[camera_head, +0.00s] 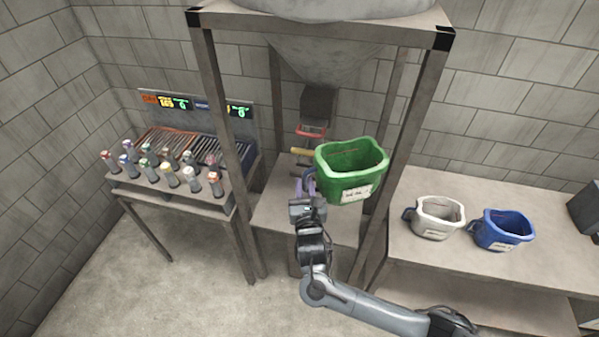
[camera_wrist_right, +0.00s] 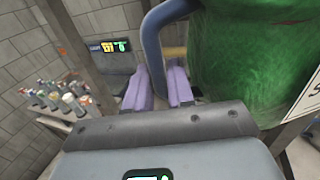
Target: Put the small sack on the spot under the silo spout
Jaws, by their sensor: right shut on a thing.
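A green open-topped container (camera_head: 350,172) with a white label and a dark blue side handle is held up in front of the silo frame. My right gripper (camera_head: 307,187) is at its left side, shut on the handle. In the right wrist view the purple fingers (camera_wrist_right: 160,88) are at the blue handle (camera_wrist_right: 152,50), and the green wall (camera_wrist_right: 245,60) is close on the right. The silo spout (camera_head: 316,104) hangs behind and above the container. The shelf under the spout (camera_head: 275,212) is partly hidden by the container and my arm. My left gripper is not in view.
A white container (camera_head: 437,217) and a blue one (camera_head: 502,229) stand on the right bench (camera_head: 410,262). Silo frame posts (camera_head: 394,150) rise on both sides of the spout. A rack of several coloured-top tubes (camera_head: 165,170) stands on the left table.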

